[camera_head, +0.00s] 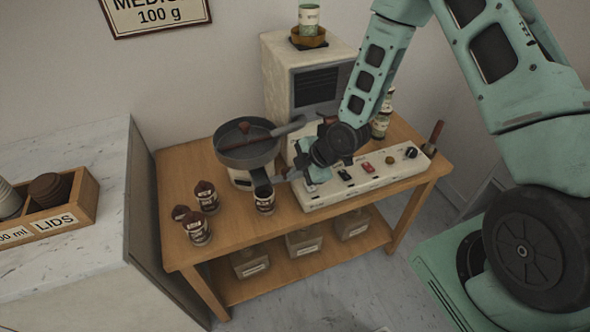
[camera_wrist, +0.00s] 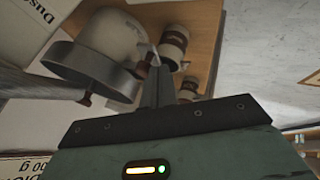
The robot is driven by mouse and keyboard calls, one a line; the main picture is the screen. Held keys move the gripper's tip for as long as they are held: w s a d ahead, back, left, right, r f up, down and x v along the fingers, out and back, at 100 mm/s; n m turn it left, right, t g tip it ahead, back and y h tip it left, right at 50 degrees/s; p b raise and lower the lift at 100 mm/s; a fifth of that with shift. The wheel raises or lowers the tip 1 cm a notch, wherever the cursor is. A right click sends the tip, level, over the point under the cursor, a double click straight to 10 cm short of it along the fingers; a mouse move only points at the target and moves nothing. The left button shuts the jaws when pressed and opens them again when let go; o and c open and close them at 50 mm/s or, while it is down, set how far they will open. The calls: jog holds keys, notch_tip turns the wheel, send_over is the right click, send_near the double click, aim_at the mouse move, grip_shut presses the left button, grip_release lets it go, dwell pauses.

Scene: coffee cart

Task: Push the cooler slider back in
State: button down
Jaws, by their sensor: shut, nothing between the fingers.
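The cooler is a round dark grey pan (camera_head: 246,150) with a brown stirrer (camera_head: 245,128), on a white base. In the wrist view its metal rim (camera_wrist: 90,72) and pale body (camera_wrist: 112,38) show at a tilt. The slider cannot be clearly told apart; the cooler's front right side is partly hidden by my gripper and a dark spout. My gripper (camera_head: 287,176) is shut and empty, low beside the cooler's right side. In the wrist view its fingertips (camera_wrist: 153,62) are together, close to the cooler body; whether they touch it is unclear.
A labelled can (camera_head: 265,201) stands under the spout. Several brown-topped cans (camera_head: 198,231) stand to the left. A white control panel (camera_head: 365,180) with switches lies right of my gripper. A tall white machine (camera_head: 290,75) stands behind. The wooden table's front left (camera_head: 225,243) is clear.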

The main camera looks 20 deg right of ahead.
jog(key=shift+w, duration=0.1)
jog(key=w+b, duration=0.1)
jog(key=w, duration=0.3)
jog(key=shift+w, duration=0.55)
